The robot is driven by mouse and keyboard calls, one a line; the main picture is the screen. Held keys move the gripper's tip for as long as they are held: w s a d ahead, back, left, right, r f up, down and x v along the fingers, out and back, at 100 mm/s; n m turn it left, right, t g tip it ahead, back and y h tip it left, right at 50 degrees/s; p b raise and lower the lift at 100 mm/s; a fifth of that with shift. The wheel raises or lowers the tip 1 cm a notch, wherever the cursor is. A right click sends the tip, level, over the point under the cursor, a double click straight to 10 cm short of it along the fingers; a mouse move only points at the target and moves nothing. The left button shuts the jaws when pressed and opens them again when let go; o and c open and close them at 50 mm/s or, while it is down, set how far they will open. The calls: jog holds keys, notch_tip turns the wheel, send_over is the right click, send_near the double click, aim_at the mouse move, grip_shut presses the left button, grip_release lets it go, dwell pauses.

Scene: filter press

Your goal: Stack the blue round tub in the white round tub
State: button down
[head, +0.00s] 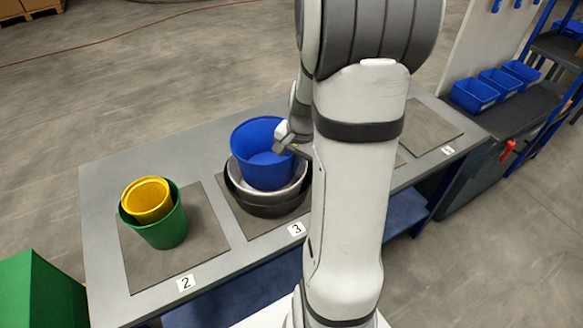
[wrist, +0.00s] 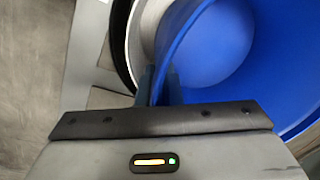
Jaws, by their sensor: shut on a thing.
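The blue round tub (head: 259,160) is at mat 3 in the head view, upright or nearly so, its lower part inside the outline of the white round tub (head: 301,180). My gripper (head: 287,145) is shut on the blue tub's rim at its right side. In the wrist view the fingers (wrist: 158,88) pinch the wall of the blue tub (wrist: 215,50), and the pale inner wall of the white tub (wrist: 146,30) shows beside it. The white tub sits in a black tub (head: 262,207). Whether the blue tub's base touches the white tub's floor is hidden.
On mat 2 a yellow tub (head: 147,200) sits in a green tub (head: 165,230). The table (head: 105,190) has labelled mats; a mat at the right (head: 428,125) looks empty where visible. Blue bins (head: 474,94) stand on a bench at right. A green box (head: 40,292) is at lower left.

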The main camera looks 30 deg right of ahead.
aim_at(292, 177)
notch_tip(292, 177, down, 2)
jog(key=shift+f, duration=0.25)
jog(key=shift+f+b, duration=0.6)
jog(key=c, duration=1.9)
grip_release()
jog(key=shift+r, duration=0.15)
